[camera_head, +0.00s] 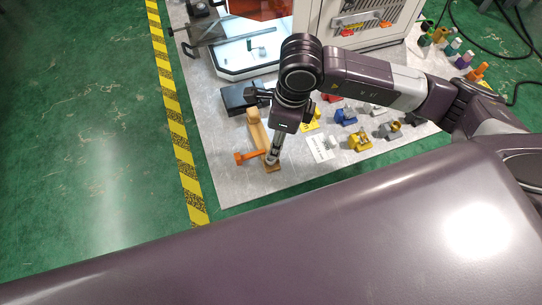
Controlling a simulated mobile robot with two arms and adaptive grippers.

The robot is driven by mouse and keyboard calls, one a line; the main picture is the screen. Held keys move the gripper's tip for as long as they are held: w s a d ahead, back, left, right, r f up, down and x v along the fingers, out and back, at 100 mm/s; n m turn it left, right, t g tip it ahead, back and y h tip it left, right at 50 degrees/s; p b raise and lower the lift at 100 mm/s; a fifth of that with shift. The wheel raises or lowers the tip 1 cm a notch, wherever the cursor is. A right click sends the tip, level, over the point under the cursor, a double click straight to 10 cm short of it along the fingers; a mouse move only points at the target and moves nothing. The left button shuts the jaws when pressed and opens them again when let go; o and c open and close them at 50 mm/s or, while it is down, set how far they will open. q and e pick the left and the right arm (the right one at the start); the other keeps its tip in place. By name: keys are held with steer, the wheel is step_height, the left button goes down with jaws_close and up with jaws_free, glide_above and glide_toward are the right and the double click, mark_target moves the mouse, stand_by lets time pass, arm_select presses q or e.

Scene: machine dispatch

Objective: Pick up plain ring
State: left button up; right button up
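I cannot clearly pick out the plain ring; the small parts on the table are too small to name for sure. My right arm comes in from the right, and its gripper (272,158) points down at the table's near left part. Its fingertips are at a small brown block (270,169), beside an orange part (248,156) and a tan wooden piece (257,130). I cannot tell whether the fingers are open or touching anything. My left gripper is not in view.
Blue (345,117), yellow (360,143) and grey (389,133) parts and a white card (320,148) lie right of the gripper. A black box (238,97) and a lit white tray (228,63) stand behind. Several coloured parts line the far right edge.

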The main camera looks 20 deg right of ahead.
mark_target(270, 159)
steer(key=f+p, duration=0.1)
steer(key=f, duration=0.1)
steer(key=a+f+p, duration=0.1)
steer(key=f, duration=0.1)
steer(key=f+p, duration=0.1)
steer(key=f, duration=0.1)
steer(key=shift+s+a+f, duration=0.15)
steer(key=shift+a, duration=0.1)
steer(key=shift+f, duration=0.5)
steer(key=c, duration=1.1)
steer(key=shift+r, duration=0.15)
